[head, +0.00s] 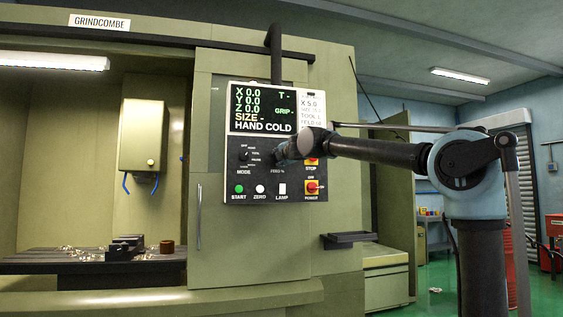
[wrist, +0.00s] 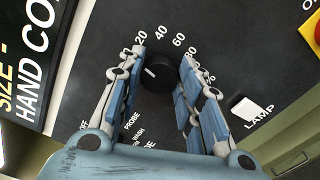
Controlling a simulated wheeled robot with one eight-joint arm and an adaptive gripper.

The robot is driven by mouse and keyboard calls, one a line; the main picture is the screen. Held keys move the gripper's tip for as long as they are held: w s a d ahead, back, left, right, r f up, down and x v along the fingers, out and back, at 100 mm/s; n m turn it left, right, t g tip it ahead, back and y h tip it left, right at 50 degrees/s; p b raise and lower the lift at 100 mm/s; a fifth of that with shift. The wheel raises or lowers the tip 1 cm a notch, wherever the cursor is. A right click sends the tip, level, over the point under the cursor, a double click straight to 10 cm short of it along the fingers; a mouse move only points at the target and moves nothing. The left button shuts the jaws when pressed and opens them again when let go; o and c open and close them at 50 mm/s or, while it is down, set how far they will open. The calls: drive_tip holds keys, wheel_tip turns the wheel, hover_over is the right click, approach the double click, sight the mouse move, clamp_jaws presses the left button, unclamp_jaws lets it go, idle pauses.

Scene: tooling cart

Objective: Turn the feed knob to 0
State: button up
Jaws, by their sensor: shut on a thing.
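The feed knob (wrist: 158,76) is a round black knob with a short white pointer line, seen in the wrist view. The pointer is aimed to the left, below the 20 mark, towards the left finger. My gripper (wrist: 160,66) is shut on the knob, with one blue-padded finger on each side. In the head view my gripper (head: 282,154) is at the panel above the FEED % label and covers the knob.
The control panel (head: 236,174) also holds a mode knob (head: 244,156), a green start button (head: 239,189), a white zero button (head: 260,189), a lamp switch (head: 282,188) and a red power switch (head: 312,187). The stop button (head: 312,161) is close beside my gripper. A small shelf (head: 348,239) sticks out below.

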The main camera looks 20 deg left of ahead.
drive_tip(key=shift+n, duration=0.9)
drive_tip(key=o, duration=1.1)
drive_tip(key=shift+f, duration=0.1)
drive_tip(key=shift+c, duration=0.2)
drive_tip(key=v, duration=1.2)
drive_tip(key=shift+w, duration=0.1)
